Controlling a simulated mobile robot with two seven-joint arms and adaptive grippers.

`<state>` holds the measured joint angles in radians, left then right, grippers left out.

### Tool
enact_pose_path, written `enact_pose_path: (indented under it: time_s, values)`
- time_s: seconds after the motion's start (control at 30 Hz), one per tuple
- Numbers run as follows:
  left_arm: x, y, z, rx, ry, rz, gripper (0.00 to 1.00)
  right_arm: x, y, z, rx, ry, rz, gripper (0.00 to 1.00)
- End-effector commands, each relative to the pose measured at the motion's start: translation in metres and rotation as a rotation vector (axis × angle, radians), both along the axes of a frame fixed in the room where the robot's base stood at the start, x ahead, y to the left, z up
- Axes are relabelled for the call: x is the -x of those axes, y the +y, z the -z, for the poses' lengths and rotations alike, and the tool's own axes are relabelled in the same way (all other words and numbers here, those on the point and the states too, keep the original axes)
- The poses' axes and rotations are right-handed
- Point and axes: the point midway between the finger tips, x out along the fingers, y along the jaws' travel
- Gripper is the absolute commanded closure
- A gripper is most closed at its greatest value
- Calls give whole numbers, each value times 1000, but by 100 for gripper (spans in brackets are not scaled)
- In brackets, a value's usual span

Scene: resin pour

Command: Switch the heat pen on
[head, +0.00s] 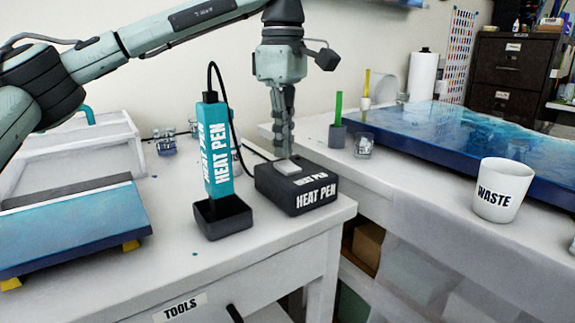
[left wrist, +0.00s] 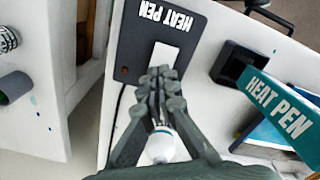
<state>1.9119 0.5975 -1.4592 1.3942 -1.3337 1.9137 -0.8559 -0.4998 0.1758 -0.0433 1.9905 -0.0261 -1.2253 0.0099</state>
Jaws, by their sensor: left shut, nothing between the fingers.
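The dark heat pen base (head: 318,197) sits near the right front corner of the left table, labelled HEAT PEN. A pale rocker-like switch (head: 287,167) is on its top; it also shows in the left wrist view (left wrist: 165,54). A small dull red dot (left wrist: 124,71) is beside the switch. The teal heat pen (head: 217,150) stands upright in a dark holder (head: 222,222) left of the base. My left gripper (head: 285,152) is shut, empty and pointing down at the switch; I cannot tell whether the fingertips touch it. My right gripper is out of view.
A blue resin panel (head: 75,228) lies on the left table. A WASTE cup (head: 502,189), a green stick in a dark cup (head: 337,133) and a large blue resin slab (head: 440,140) are on the right table. A black cable rises from the pen.

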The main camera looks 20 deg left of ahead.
Motion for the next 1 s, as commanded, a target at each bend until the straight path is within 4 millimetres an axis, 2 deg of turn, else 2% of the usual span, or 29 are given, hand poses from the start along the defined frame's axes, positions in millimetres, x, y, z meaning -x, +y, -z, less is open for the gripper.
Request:
enact_pose_path:
  time_s: [1.0]
  values:
    - [0,0,16,0,0,0,100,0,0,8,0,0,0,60]
